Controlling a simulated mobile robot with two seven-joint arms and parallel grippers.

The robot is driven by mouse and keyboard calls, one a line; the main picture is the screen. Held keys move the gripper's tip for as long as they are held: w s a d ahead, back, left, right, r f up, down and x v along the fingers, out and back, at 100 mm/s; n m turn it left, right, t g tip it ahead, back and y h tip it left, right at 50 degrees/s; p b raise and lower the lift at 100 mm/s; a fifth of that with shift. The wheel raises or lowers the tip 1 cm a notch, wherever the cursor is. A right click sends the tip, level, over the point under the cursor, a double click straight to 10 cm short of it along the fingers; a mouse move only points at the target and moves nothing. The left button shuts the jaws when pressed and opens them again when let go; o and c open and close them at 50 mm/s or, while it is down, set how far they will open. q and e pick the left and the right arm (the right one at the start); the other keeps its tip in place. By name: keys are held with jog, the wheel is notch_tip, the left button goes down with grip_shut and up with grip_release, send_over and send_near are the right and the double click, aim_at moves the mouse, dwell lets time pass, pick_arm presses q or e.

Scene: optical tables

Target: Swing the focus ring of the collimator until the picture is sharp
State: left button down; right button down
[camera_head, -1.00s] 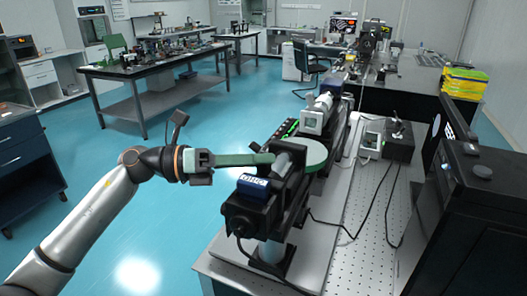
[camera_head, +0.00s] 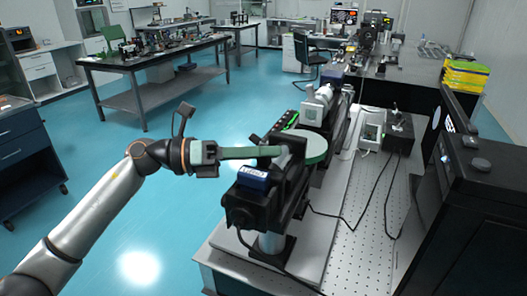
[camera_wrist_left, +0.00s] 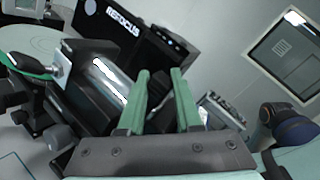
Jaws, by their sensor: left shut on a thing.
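The collimator (camera_head: 262,208) is a black instrument with a blue box on its near end, standing on the bench at centre right in the head view. A pale disc (camera_head: 316,146) with a green rim is on its right side; the disc also shows at the left of the wrist view (camera_wrist_left: 28,42). My left gripper (camera_head: 284,151) reaches in from the left, its long green fingers over the top of the collimator. In the wrist view my left gripper (camera_wrist_left: 161,75) has a dark part between its fingers. I cannot tell clearly whether that is the focus ring's lever. My right gripper is out of view.
A perforated bench top (camera_head: 345,235) with loose cables lies right of the collimator. A white device (camera_head: 322,107) stands behind it on the same rail. A tall black cabinet (camera_head: 480,215) closes the right side. Open blue floor lies to the left.

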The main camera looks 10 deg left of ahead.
pick_arm(q)
jog(key=shift+f+b, duration=0.1)
jog(key=shift+b, duration=0.2)
jog(key=n+h+b, duration=0.1)
jog(key=b, duration=0.2)
jog(key=a+f+h+b, duration=0.1)
jog(key=b, duration=0.2)
jog(key=shift+w+a+n+t+h, duration=0.25)
jog(key=shift+n+t+h, duration=0.15)
jog(key=shift+a+r+n+h+b, duration=0.2)
jog(key=shift+n+h+b, duration=0.25)
jog(key=shift+b, duration=0.3)
jog(key=shift+a, duration=0.1)
jog(key=shift+t, duration=0.3)
jog(key=c, duration=0.9)
grip_release()
